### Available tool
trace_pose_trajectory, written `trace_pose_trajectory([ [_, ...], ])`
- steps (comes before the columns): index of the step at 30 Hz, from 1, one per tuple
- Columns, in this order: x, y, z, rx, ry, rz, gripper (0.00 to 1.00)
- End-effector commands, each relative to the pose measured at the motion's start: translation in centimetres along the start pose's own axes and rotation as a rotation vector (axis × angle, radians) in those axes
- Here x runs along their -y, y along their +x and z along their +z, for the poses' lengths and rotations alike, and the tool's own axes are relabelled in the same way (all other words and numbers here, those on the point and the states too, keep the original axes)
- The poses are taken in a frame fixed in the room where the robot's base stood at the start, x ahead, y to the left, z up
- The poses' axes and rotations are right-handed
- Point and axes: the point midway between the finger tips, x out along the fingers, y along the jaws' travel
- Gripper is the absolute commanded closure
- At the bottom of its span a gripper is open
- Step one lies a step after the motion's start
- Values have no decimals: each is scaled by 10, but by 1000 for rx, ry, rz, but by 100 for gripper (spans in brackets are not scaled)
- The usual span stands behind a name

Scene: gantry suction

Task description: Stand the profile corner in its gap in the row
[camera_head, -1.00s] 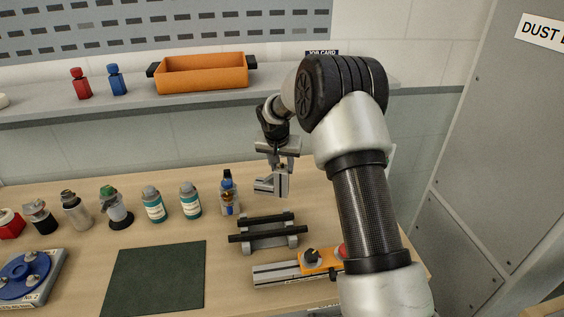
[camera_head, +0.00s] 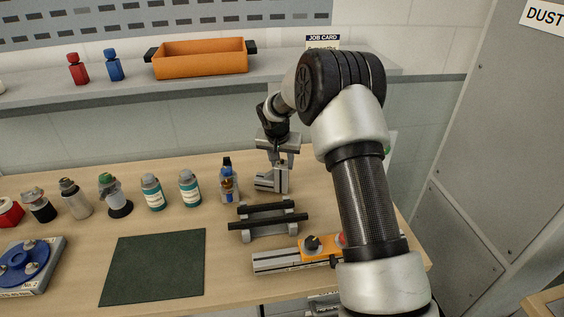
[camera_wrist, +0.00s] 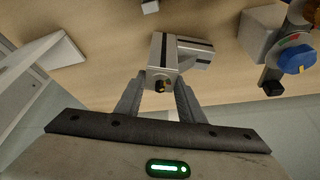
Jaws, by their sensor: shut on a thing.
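The profile corner (camera_head: 268,181) is a grey slotted aluminium L-shaped piece. My gripper (camera_head: 279,160) points down and is shut on its upright arm. It is just right of the blue-and-amber bottle item (camera_head: 228,184), at the right end of the row, apart from it. In the wrist view the corner (camera_wrist: 158,52) sits between my fingertips (camera_wrist: 158,88), its other arm reaching right. It is low over the bench; I cannot tell whether its foot touches the wood.
Several bottles, including a teal-labelled one (camera_head: 190,188), line the bench to the left. A black-barred rack (camera_head: 268,221) and a grey rail with an orange block (camera_head: 315,246) are in front. A dark green mat (camera_head: 153,268) lies front left. An orange bin (camera_head: 200,60) is on the shelf.

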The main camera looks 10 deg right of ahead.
Motion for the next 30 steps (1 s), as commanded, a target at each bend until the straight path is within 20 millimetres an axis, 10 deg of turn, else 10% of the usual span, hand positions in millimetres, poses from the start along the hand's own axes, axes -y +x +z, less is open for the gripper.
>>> trace_pose_trajectory([
  [13,1,8,2,-3,0,-1,100],
  [14,1,7,2,-3,0,-1,62],
  [17,0,7,2,-3,0,-1,45],
  [30,0,-3,3,-1,-1,0,43],
])
